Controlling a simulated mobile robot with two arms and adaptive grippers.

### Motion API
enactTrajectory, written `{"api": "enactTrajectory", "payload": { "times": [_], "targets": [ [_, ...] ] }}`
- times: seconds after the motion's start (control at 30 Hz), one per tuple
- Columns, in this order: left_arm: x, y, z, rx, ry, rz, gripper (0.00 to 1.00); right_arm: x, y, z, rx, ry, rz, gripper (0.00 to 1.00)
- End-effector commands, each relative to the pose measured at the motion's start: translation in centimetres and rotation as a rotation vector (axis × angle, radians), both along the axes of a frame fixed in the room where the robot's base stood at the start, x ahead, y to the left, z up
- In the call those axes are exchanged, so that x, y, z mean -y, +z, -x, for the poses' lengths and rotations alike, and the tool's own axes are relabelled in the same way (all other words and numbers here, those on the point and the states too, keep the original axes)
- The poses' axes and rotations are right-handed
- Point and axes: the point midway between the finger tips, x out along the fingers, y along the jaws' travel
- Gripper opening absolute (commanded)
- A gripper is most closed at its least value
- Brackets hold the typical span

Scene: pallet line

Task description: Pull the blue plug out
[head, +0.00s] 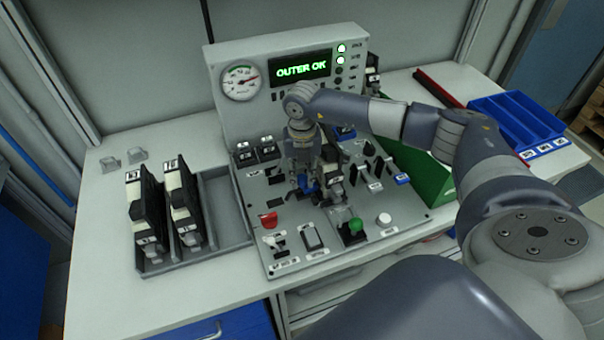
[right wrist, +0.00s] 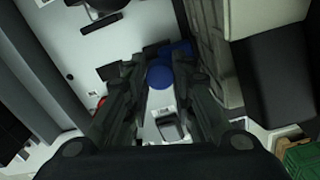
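The blue plug (head: 307,186) is on the sloped control panel (head: 400,212) in the head view, partly hidden by my right gripper (head: 315,180). In the right wrist view the round blue end of the plug (right wrist: 160,77) shows between the two dark fingers of my right gripper (right wrist: 161,85). The fingers reach down on either side of it. The frames do not show clearly whether they touch it. My left gripper is in neither view.
A red knob (head: 269,219), a green button (head: 355,226) and several switches surround the plug closely. A display (head: 300,68) reads "OUTER OK" beside a round gauge (head: 240,82). A grey tray (head: 226,205) with black modules stands left, a blue bin (head: 515,120) right.

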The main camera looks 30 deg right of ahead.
Motion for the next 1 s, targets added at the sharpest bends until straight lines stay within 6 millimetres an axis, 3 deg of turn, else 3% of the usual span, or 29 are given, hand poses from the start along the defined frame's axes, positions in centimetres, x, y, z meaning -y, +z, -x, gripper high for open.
{"api": "enactTrajectory", "payload": {
  "times": [0.3,0.53,0.57,0.6,1.0],
  "targets": [
    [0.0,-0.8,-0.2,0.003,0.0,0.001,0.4,-3.1,0.0,-0.7,0.001,0.003,-0.003,0.0],
    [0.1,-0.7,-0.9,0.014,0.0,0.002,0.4,-3.3,0.1,-0.7,0.001,0.003,-0.005,0.0],
    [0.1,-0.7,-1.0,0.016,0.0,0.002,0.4,-3.3,0.1,-0.7,0.001,0.003,-0.006,0.27],
    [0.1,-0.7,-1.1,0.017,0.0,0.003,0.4,-3.3,0.1,-0.7,0.001,0.003,-0.006,0.33],
    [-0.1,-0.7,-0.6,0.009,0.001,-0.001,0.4,-3.1,0.5,-0.8,0.001,0.002,-0.003,0.33]
  ]
}}
